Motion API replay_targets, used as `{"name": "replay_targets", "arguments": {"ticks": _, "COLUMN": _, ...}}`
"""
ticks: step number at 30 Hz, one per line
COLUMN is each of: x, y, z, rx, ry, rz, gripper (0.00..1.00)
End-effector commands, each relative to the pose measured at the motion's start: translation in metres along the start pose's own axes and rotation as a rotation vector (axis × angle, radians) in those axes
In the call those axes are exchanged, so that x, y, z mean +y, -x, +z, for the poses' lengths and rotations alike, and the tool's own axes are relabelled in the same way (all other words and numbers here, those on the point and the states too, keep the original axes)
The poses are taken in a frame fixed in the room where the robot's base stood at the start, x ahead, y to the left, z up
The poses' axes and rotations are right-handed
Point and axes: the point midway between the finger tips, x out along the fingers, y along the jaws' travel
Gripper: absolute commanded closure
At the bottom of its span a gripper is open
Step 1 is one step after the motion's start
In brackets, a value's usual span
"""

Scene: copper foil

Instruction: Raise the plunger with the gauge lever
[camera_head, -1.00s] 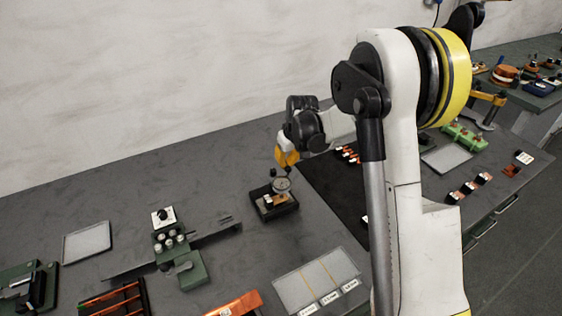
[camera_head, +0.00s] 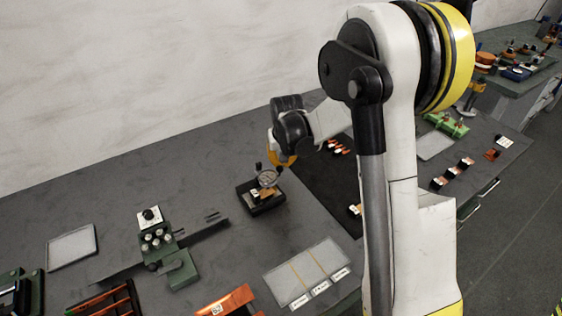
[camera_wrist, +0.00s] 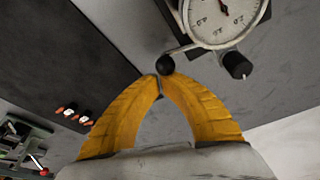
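The dial gauge (camera_head: 267,178) stands over a small black base (camera_head: 262,206) on the bench, with a copper-coloured piece below it. In the wrist view its white dial (camera_wrist: 222,14) is cut by the top edge. A thin metal lever ending in a black ball (camera_wrist: 166,65) reaches out from beside the dial. A black knob (camera_wrist: 237,66) sits on the other side. My gripper (camera_wrist: 158,84) has yellow fingers whose tips meet, just short of the ball, with nothing seen between them. In the head view my gripper (camera_head: 280,160) is right behind the gauge. The plunger is hidden.
A black mat (camera_head: 325,190) lies right of the gauge, with small orange and white pieces on it. A green fixture (camera_head: 180,268) stands to the left. A clear divided tray (camera_head: 290,285) lies in front. Bare bench surrounds the gauge's left side.

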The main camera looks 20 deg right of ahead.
Motion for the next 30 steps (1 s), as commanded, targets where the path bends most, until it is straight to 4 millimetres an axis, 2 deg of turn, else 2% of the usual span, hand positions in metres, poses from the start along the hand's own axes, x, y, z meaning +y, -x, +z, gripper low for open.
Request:
{"name": "replay_targets", "arguments": {"ticks": 12, "x": 0.000, "y": 0.000, "z": 0.002, "rx": -0.005, "ry": 0.001, "rz": 0.000, "gripper": 1.00}}
{"name": "replay_targets", "arguments": {"ticks": 16, "x": 0.000, "y": 0.006, "z": 0.002, "rx": -0.005, "ry": 0.001, "rz": 0.000, "gripper": 1.00}}
{"name": "replay_targets", "arguments": {"ticks": 20, "x": 0.000, "y": 0.025, "z": 0.002, "rx": -0.005, "ry": 0.001, "rz": 0.000, "gripper": 1.00}}
{"name": "replay_targets", "arguments": {"ticks": 30, "x": 0.000, "y": 0.095, "z": 0.001, "rx": -0.002, "ry": 0.001, "rz": 0.000, "gripper": 1.00}}
